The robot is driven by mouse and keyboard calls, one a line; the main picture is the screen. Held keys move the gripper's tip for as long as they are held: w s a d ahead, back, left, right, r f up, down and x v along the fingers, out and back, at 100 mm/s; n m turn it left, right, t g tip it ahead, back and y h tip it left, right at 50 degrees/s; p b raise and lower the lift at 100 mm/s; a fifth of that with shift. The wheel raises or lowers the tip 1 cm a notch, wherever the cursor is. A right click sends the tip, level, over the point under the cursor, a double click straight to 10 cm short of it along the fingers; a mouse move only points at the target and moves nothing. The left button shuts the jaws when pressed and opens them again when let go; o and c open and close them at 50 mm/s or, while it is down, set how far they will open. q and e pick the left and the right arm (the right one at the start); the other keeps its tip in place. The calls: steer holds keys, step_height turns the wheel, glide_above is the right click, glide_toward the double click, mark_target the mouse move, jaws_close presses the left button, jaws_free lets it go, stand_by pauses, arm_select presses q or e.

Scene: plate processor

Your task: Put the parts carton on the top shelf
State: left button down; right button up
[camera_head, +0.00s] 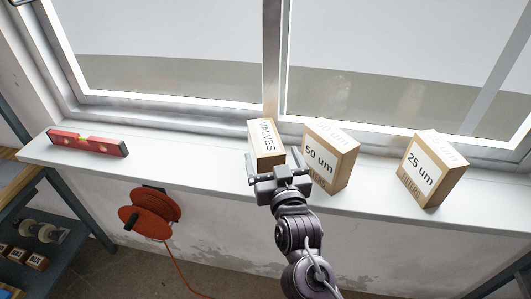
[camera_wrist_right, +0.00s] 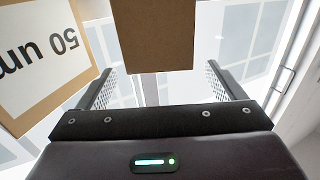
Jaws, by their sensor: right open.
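The small brown carton labelled VALVES (camera_head: 268,148) stands on the white window sill (camera_head: 215,164). It is the likely parts carton. My right gripper (camera_head: 273,168) is open right in front of it. In the right wrist view the carton's plain brown face (camera_wrist_right: 155,35) shows ahead, in line with the gap between the two fingers (camera_wrist_right: 160,76). Whether the fingers reach past its sides I cannot tell. At the lower left is a blue-grey rack (camera_head: 70,205) with a wooden surface (camera_head: 18,180); whether that is the top shelf I cannot tell. My left gripper is out of view.
A 50 um filter carton (camera_head: 330,158) stands close to the right of the VALVES carton; it also shows in the right wrist view (camera_wrist_right: 45,60). A 25 um carton (camera_head: 432,170) stands farther right. A red level (camera_head: 88,144) lies left. An orange reel (camera_head: 150,212) hangs below the sill.

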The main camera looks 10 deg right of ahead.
mark_target(267, 142)
steer(key=w+p, duration=0.2)
steer(key=w, duration=0.4)
steer(key=shift+w+f, duration=0.3)
steer(key=shift+w, duration=0.1)
steer(key=c, duration=1.8)
jaws_close()
steer(key=shift+r, duration=0.2)
